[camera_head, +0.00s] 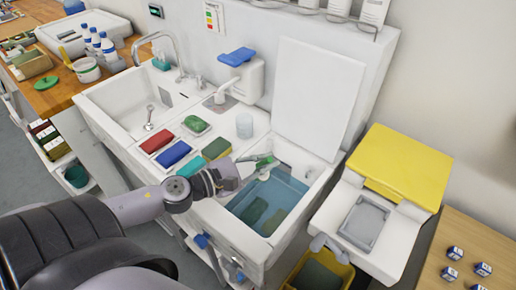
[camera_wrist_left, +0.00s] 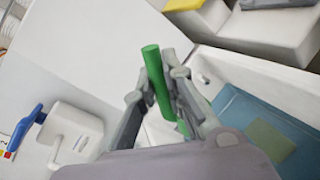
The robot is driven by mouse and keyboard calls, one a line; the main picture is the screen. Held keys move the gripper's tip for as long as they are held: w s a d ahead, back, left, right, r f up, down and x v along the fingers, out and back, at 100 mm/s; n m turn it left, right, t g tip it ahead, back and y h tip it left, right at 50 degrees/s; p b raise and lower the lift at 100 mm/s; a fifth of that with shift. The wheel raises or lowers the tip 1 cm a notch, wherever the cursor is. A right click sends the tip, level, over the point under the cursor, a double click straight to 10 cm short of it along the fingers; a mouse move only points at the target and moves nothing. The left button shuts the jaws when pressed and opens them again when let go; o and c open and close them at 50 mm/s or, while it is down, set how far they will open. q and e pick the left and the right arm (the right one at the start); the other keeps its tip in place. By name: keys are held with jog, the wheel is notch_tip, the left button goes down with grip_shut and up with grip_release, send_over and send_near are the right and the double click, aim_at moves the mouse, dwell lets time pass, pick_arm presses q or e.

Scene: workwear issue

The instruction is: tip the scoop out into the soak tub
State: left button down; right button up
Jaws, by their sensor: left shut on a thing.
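My left gripper (camera_head: 262,162) is shut on the green handle of the scoop (camera_wrist_left: 155,75). In the left wrist view (camera_wrist_left: 160,95) the handle sticks up between the two fingers. The scoop's bowl is hidden behind the gripper, so I cannot tell what is in it. The soak tub (camera_head: 236,236) is the white basin with blue water, and the gripper is over its back left part. Dark green cloths (camera_head: 254,211) lie in the water. The tub's water also shows in the left wrist view (camera_wrist_left: 237,106). My right gripper is not in view.
A raised white lid (camera_head: 318,98) stands behind the tub. A white bin with a yellow lid (camera_head: 400,168) stands at the right. A sink (camera_head: 125,108) is at the left.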

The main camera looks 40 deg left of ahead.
pick_arm(q)
jog(key=d+f+m+p, duration=0.1)
jog(key=m+p, duration=0.1)
jog(key=d+f+m+y+p, duration=0.1)
jog(key=d+m+p, duration=0.1)
jog(key=m+p, duration=0.1)
jog(key=s+d+f+m+y+p, duration=0.1)
jog(key=m+p, duration=0.2)
jog(key=shift+s+d+f, duration=0.1)
jog(key=shift+d+f, duration=0.15)
jog(key=shift+y, duration=0.3)
dwell(0.6)
